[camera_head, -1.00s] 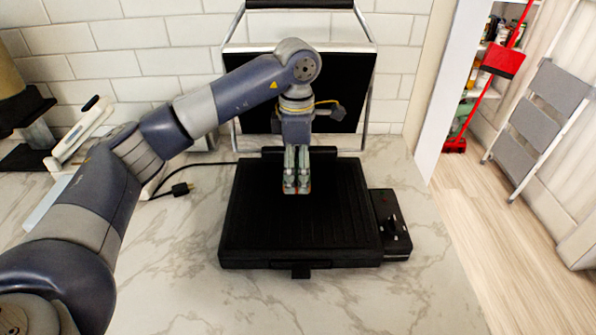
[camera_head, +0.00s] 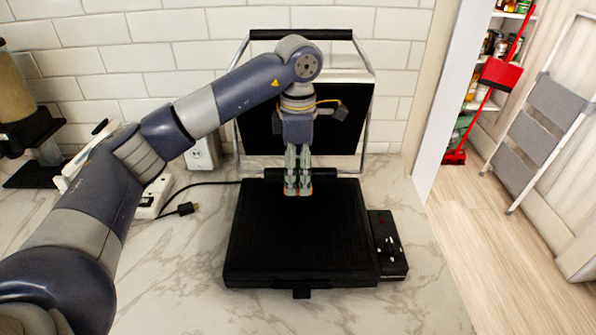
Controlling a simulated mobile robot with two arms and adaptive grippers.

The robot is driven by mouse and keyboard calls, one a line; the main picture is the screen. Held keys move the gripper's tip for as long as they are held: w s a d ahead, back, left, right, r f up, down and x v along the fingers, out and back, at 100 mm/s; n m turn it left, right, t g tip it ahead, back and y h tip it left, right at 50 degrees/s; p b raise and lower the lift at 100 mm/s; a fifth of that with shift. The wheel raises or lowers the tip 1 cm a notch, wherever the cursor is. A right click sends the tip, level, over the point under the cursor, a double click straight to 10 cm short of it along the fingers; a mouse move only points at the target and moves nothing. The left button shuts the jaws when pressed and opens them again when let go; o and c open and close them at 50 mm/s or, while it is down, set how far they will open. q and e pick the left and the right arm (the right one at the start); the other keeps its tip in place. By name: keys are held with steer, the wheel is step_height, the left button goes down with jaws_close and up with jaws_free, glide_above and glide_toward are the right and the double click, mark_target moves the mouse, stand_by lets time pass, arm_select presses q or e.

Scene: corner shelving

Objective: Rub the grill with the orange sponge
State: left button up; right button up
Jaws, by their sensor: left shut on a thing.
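The black grill (camera_head: 300,235) lies open on the marble counter, its ridged plate facing up and its lid (camera_head: 345,125) raised upright behind it. My left gripper (camera_head: 298,190) points down over the back part of the plate, fingers close together. A thin orange edge at its fingertips is all that shows of the orange sponge (camera_head: 291,194); the fingers hide the rest. I cannot tell whether the sponge touches the plate. My right gripper is not in view.
A control box (camera_head: 387,245) with a knob sits on the grill's right side. The counter in front is clear. A stepladder (camera_head: 545,110) stands at right.

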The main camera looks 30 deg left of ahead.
arm_select(q)
steer(key=shift+r+p, duration=1.1)
steer(key=shift+r, duration=0.4)
steer(key=shift+f, duration=0.1)
